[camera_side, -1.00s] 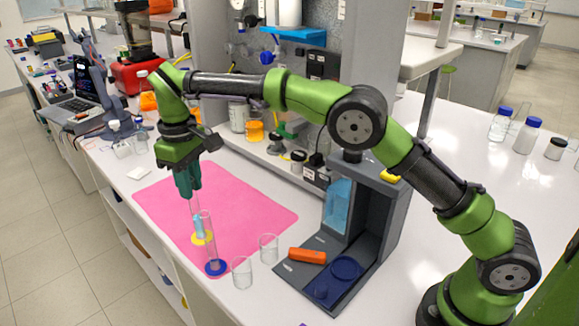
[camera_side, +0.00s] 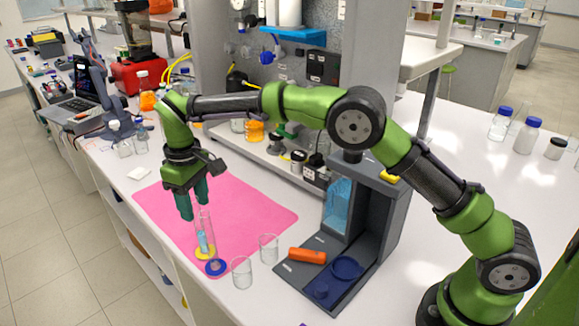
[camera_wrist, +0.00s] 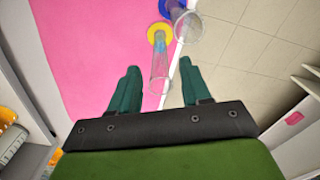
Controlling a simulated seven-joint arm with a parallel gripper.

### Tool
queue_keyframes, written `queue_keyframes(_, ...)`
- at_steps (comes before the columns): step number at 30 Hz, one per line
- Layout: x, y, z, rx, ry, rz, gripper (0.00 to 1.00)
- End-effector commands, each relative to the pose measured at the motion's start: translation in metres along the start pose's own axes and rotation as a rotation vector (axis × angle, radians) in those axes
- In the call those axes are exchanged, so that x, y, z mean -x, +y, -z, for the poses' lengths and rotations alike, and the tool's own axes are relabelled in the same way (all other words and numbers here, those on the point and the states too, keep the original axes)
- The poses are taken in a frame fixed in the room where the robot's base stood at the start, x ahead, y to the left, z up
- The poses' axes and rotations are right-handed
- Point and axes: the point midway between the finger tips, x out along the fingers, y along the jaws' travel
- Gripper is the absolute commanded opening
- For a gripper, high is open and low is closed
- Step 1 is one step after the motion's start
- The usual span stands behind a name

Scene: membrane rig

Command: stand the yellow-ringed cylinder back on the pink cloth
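The yellow-ringed cylinder (camera_side: 203,240), clear with pale blue inside, stands upright on the pink cloth (camera_side: 245,212), near the cloth's edge. In the wrist view its yellow ring (camera_wrist: 159,34) lies over pink, and its open top points toward my gripper. My gripper (camera_side: 193,210) is just above and beside the cylinder's top, with its dark green fingers apart. In the wrist view the cylinder lies in the gap between the fingers (camera_wrist: 158,82), with space on both sides. The blue-ringed cylinder's base (camera_side: 215,267) is close beside it, and the two overlap in the side view.
Two empty glass beakers (camera_side: 242,272) (camera_side: 268,248) stand right of the cylinders. A dark grey stand (camera_side: 330,285) holds an orange piece (camera_side: 307,256). The cloth's middle and right are clear. The bench edge is close on the left.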

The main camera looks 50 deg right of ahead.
Motion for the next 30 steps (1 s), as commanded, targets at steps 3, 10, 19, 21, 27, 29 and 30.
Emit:
queue_keyframes(3,0.000,0.000,0.000,0.000,0.000,0.000,0.47)
queue_keyframes(10,0.010,0.000,0.001,0.001,0.004,0.000,0.47)
queue_keyframes(19,0.060,0.000,0.001,0.000,0.005,-0.001,0.47)
queue_keyframes(21,0.068,0.000,0.001,0.000,0.003,-0.001,0.47)
queue_keyframes(27,0.089,0.006,-0.005,-0.012,0.015,0.001,0.47)
queue_keyframes(29,0.101,0.013,-0.013,-0.028,0.033,0.004,0.47)
queue_keyframes(30,0.112,0.019,-0.020,-0.044,0.050,0.007,0.47)
